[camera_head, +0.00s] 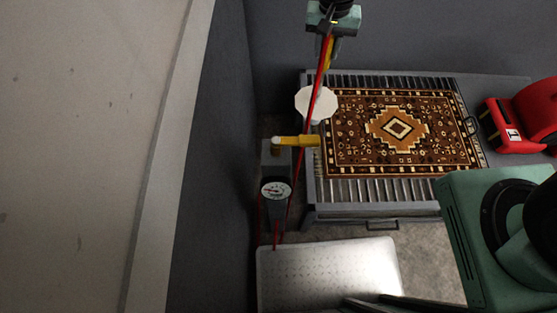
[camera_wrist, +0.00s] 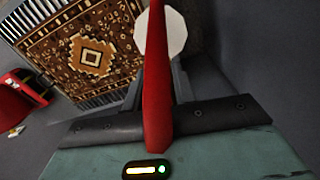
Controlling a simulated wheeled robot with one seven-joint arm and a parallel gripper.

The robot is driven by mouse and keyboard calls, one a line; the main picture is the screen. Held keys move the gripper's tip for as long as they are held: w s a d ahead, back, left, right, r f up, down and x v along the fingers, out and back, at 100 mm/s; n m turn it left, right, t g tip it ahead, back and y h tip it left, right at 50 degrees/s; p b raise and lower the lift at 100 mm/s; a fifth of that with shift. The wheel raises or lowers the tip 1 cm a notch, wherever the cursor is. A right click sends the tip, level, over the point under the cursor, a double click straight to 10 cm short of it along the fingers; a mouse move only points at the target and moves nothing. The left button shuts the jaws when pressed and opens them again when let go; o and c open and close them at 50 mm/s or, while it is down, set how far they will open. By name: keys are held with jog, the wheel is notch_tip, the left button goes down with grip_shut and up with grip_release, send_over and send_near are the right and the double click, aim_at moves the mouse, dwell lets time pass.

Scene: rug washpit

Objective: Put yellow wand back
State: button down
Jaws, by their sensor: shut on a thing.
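My gripper (camera_head: 333,22) is at the top of the head view, high above the rack, shut on a slim thing with a yellow part (camera_head: 329,50) just under the jaws, which I take for the yellow wand. A red hose-like strand (camera_head: 303,150) runs from the gripper down to the gauge post. In the wrist view a red length (camera_wrist: 156,90) passes between my dark fingers (camera_wrist: 155,122) and hides what is behind it. A yellow bar (camera_head: 297,141) lies level at the top of the grey post (camera_head: 276,212). A white octagonal disc (camera_head: 313,104) shows below my gripper; its attachment is unclear.
A patterned rug (camera_head: 355,160) lies on a slatted rack (camera_head: 340,190) at the right. A red machine (camera_head: 535,112) stands beyond it. A round gauge (camera_head: 275,190) is on the post. A pale perforated plate (camera_head: 325,275) lies in front. A dark wall (camera_head: 215,170) closes the left.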

jog(key=s+a+r, duration=0.3)
jog(key=s+a, duration=0.3)
jog(key=s, duration=0.3)
jog(key=s+a+r, duration=0.2)
jog(key=s+a, duration=0.5)
jog(key=s, duration=0.2)
notch_tip(320, 180, down, 10)
jog(key=shift+r, duration=0.2)
jog(key=shift+f+b, duration=0.15)
jog(key=shift+b, duration=0.15)
jog(key=c, duration=1.1)
grip_release()
notch_tip(320, 180, up, 12)
jog(key=shift+r, duration=0.2)
